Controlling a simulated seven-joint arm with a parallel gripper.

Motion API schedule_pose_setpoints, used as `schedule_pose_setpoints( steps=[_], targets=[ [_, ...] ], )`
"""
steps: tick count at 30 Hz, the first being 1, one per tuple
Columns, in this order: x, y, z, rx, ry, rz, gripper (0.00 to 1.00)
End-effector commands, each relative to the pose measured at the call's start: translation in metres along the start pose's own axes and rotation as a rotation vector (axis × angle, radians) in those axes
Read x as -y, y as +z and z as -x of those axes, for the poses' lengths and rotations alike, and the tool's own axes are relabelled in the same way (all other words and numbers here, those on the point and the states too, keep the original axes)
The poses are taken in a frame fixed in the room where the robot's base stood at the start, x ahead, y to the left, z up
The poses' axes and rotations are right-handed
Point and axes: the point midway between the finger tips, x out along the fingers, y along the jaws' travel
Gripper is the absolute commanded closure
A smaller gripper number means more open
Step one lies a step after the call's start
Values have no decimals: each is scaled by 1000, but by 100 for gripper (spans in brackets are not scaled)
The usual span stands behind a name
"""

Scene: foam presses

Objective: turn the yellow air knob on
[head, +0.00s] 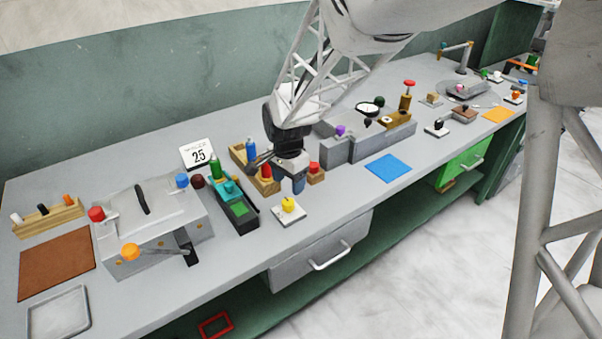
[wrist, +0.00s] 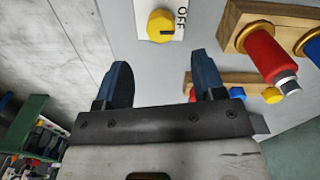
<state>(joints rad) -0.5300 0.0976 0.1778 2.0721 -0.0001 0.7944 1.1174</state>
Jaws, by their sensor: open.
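The yellow air knob (head: 289,203) sits on a small white plate (head: 281,216) near the bench's front edge, above the drawer. In the wrist view the yellow knob (wrist: 161,26) is at the top centre, with "OFF" printed on its plate (wrist: 183,18) to the right. A short dark mark shows on the knob; its exact direction is hard to tell. My gripper (head: 297,185) hangs just behind the knob in the head view. In the wrist view my gripper (wrist: 158,62) has its two blue fingers apart and empty, with the knob beyond their tips, not between them.
A wooden rack (head: 241,155) with blue and red bottles stands behind and left of my gripper. A teal device (head: 234,205) is left of the knob. A grey block (head: 370,143) and a blue mat (head: 388,168) lie to the right. Bare bench surrounds the plate's front.

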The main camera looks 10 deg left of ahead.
Motion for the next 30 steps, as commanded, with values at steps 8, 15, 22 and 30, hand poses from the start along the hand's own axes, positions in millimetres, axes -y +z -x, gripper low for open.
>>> schedule_pose_setpoints(
  steps=[8,15,22,30],
  targets=[
    [2,1,-1,0,0,-2,37],
    [2,1,-4,0,0,-2,37],
    [1,1,-21,1,2,-2,37],
    [1,1,-54,1,2,-2,37]
  ],
)
